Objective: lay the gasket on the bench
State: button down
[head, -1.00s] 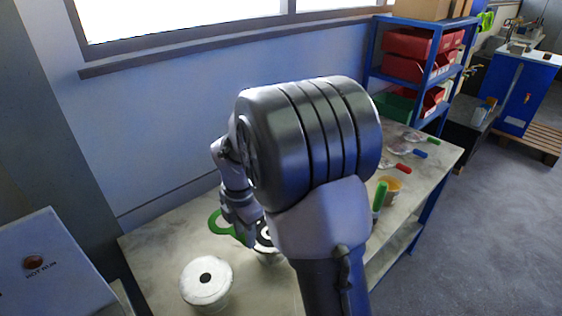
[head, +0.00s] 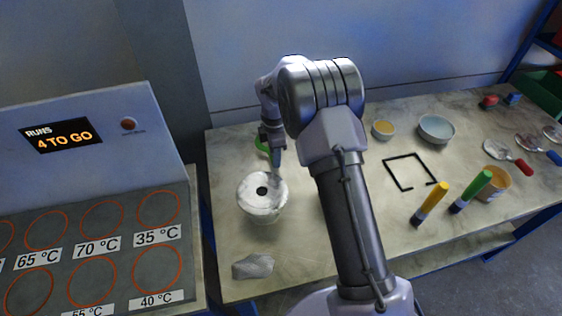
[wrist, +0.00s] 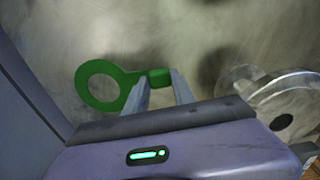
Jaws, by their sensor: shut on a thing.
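The green gasket, a flat ring with a tab, shows in the wrist view (wrist: 101,86) left of my fingers. My gripper (wrist: 160,88) is shut on its tab. In the head view, my gripper (head: 275,158) points down at the left back of the bench (head: 310,265), with a piece of the gasket (head: 262,146) showing beside it. My arm hides part of this area. The ring looks flat over the bench surface, but I cannot tell whether it touches. Bare bench shows beneath it in the wrist view.
A white flanged vessel (head: 262,208) with a dark central hole stands just in front of my gripper. A grey lump (head: 253,265) lies at the front left. A black square outline (head: 410,171), bowls and coloured-handled tools occupy the right. A heater panel (head: 90,240) stands left.

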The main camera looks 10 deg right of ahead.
notch_tip(320, 180, down, 3)
jog(key=shift+r, duration=0.2)
jog(key=c, duration=1.1)
grip_release()
jog(key=shift+o, duration=0.2)
